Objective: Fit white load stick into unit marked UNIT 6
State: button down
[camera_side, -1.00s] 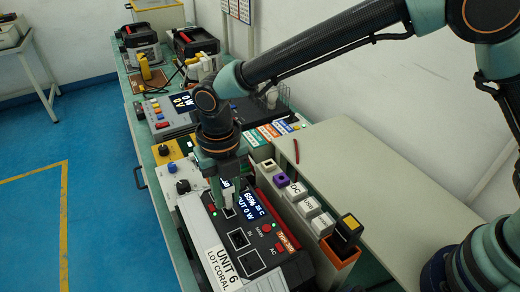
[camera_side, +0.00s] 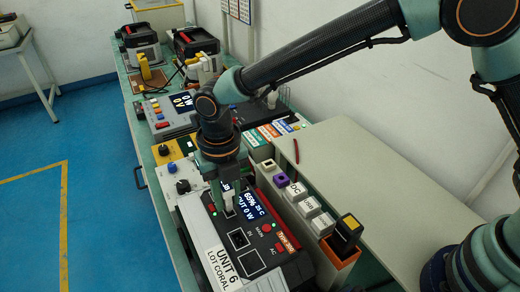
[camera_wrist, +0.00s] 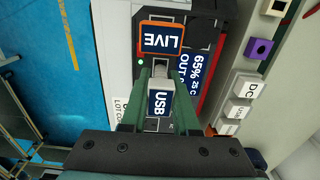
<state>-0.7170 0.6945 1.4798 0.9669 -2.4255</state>
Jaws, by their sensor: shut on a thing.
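The white load stick (camera_wrist: 160,104), with a blue USB label, is between the fingers of my gripper (camera_wrist: 161,118). In the side view my gripper (camera_side: 225,196) points down over the far left part of the unit marked UNIT 6 (camera_side: 268,243), a black and red box with a lit display. The stick's lower end is at the port area on the unit's top face. The fingers partly hide it, and I cannot tell how far it is in a port. The wrist view also shows an orange-edged LIVE panel (camera_wrist: 162,38) just beyond the stick.
A rack of grey, purple and black-and-yellow sticks (camera_side: 297,191) stands right of the unit. A long pale cabinet (camera_side: 385,195) lies beyond it. Other instruments (camera_side: 176,110) line the bench farther back. Blue floor is open at left.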

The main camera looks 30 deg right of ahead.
jog(key=shift+f, duration=0.65)
jog(key=c, duration=0.6)
grip_release()
notch_tip(320, 180, up, 12)
jog(key=shift+f, duration=0.15)
jog(key=d+r+m+t, duration=0.1)
jog(key=d+r+m, duration=0.2)
jog(key=d+m, duration=0.3)
jog(key=d+r+m+t+y, duration=0.1)
jog(key=d+r+m, duration=0.1)
jog(key=d+m, duration=0.4)
jog(key=d+r+m+t, duration=0.1)
jog(key=d+r+m, duration=0.2)
jog(key=d+m, duration=0.3)
jog(key=s+d+m+t, duration=0.1)
jog(key=s+d+m, duration=0.1)
jog(key=d+m, duration=0.2)
jog(key=s+d+f+m, duration=0.1)
jog(key=s+d+m, duration=0.2)
jog(key=d+m, duration=0.2)
jog(key=s+d+m+t+h, duration=0.1)
jog(key=s+d+m, duration=0.2)
jog(key=m, duration=0.6)
jog(key=shift+d+f+t, duration=0.15)
jog(key=shift+d, duration=0.35)
jog(key=shift+d+f+t, duration=0.15)
jog(key=shift+d, duration=0.3)
